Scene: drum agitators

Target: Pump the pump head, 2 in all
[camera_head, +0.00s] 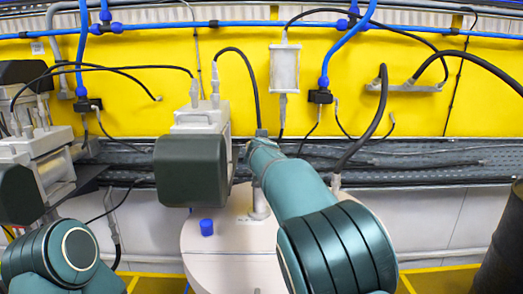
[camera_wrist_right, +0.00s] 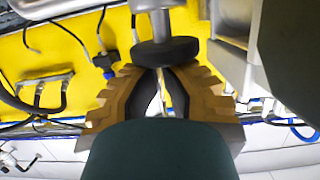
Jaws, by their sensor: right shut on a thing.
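My right gripper (camera_wrist_right: 162,78) shows in the right wrist view with its two tan stepped fingers drawn in at a dark round disc (camera_wrist_right: 165,52). The disc sits on a grey cylinder (camera_wrist_right: 160,20), and I take this to be the pump head. The gripper is shut on it. In the head view my right arm reaches over the pale drum (camera_head: 228,262) and hides the pump head and the fingers. A pale upright tube (camera_head: 260,203) shows beside the arm on the drum lid. My left gripper is out of view; only part of my left arm shows at lower left.
A pale agitator unit (camera_head: 203,118) with a dark green block (camera_head: 190,170) stands left of my right arm. A blue cap (camera_head: 206,227) is on the drum lid. Black hoses hang before the yellow wall (camera_head: 335,65). A dark drum (camera_head: 505,245) stands at far right.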

